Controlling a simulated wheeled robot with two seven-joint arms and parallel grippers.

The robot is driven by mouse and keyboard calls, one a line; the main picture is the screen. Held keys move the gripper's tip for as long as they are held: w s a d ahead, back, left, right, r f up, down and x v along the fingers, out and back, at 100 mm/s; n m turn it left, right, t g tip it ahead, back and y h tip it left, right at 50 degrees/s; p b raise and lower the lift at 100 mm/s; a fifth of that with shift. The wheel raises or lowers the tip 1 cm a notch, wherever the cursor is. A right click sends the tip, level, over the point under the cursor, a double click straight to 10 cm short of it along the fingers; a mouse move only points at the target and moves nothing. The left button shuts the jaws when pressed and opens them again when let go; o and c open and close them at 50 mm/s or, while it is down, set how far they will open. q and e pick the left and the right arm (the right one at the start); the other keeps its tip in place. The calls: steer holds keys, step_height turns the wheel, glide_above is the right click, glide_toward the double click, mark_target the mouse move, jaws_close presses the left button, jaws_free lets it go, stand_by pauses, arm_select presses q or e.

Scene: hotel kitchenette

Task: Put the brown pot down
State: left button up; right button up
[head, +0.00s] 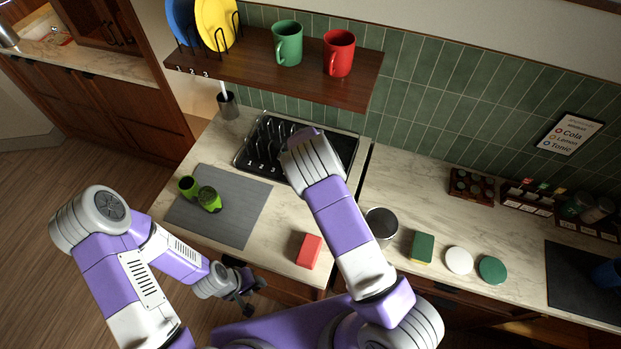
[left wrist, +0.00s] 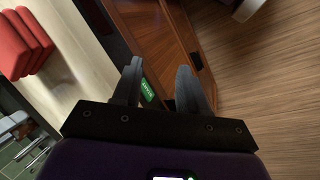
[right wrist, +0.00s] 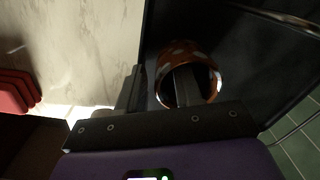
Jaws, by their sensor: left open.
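The brown pot (right wrist: 163,88) shows in the right wrist view as an orange-brown vessel with pale spots and a dark round opening. It is over or on a black surface; I cannot tell whether it touches it. My right gripper (right wrist: 158,82) is at the pot, with one finger across its opening and the other outside it to the left. Whether the fingers grip the pot is not clear. In the head view my right forearm hides the pot and this gripper. My left gripper (head: 246,291) is open and empty, low before the counter; its spread fingers show in the left wrist view (left wrist: 158,80).
A black panel (head: 247,160) with dark upright parts lies behind my right arm. A grey mat (head: 235,228) holds green items (head: 208,198). A red block (head: 308,250) and a metal canister (head: 381,223) flank my right arm. A shelf (head: 250,67) with mugs hangs above.

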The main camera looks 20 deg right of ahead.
steer(key=shift+r, duration=0.1)
step_height(320, 180, up, 12)
steer(key=shift+s, duration=0.2)
stand_by(0.4)
stand_by(0.4)
